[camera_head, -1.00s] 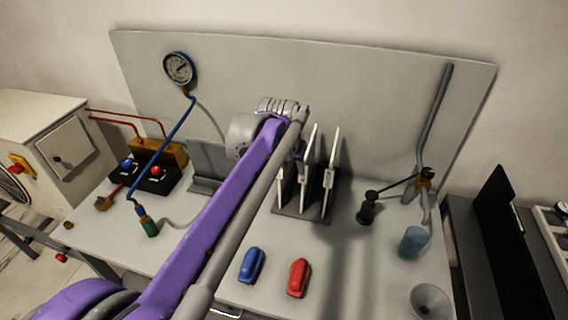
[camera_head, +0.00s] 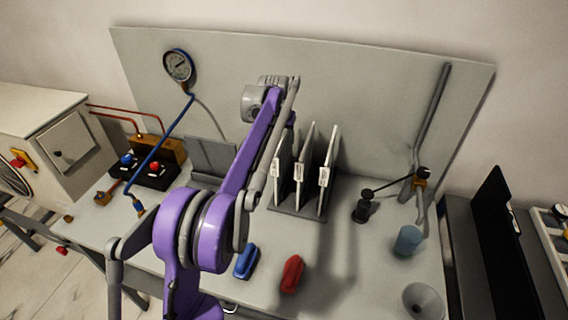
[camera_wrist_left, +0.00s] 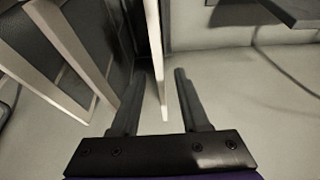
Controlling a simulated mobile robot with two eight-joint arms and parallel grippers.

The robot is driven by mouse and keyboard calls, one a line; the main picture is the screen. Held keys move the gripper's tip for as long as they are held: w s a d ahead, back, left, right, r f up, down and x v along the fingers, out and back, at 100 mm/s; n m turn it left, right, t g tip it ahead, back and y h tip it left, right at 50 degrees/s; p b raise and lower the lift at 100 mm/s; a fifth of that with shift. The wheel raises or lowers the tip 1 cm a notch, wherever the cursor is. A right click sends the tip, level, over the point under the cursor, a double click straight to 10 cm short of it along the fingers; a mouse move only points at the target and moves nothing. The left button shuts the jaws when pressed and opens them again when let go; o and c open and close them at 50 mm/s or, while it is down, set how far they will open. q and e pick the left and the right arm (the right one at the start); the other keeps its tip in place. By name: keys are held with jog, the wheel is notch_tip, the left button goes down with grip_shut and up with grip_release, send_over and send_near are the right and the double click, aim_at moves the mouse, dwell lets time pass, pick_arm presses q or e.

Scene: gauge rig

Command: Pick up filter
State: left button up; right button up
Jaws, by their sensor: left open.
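Several flat filters with white frames stand upright, side by side, in a dark slotted rack (camera_head: 296,209) on the bench. In the head view they are the left filter (camera_head: 278,165), the middle filter (camera_head: 302,170) and the right filter (camera_head: 327,172), each with a small label on its front edge. My left arm reaches to the back left of the rack, and its gripper is mostly hidden there. In the left wrist view my left gripper (camera_wrist_left: 160,80) is open. One filter (camera_wrist_left: 155,50) shows edge-on between its fingers, apart from both. Another filter (camera_wrist_left: 65,55) leans into view at left.
A blue object (camera_head: 246,261) and a red object (camera_head: 291,274) lie in front of the rack. A black stand (camera_head: 363,208), a blue cup (camera_head: 408,240) and a funnel (camera_head: 423,301) are at right. A grey panel (camera_head: 300,75) closes the back.

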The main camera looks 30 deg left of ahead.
aim_at(285, 144)
pick_arm(q)
jog(key=x, duration=0.4)
jog(key=shift+w+a+f, duration=0.1)
jog(key=shift+f, duration=0.1)
jog(key=shift+f, duration=0.3)
dwell(0.4)
grip_shut()
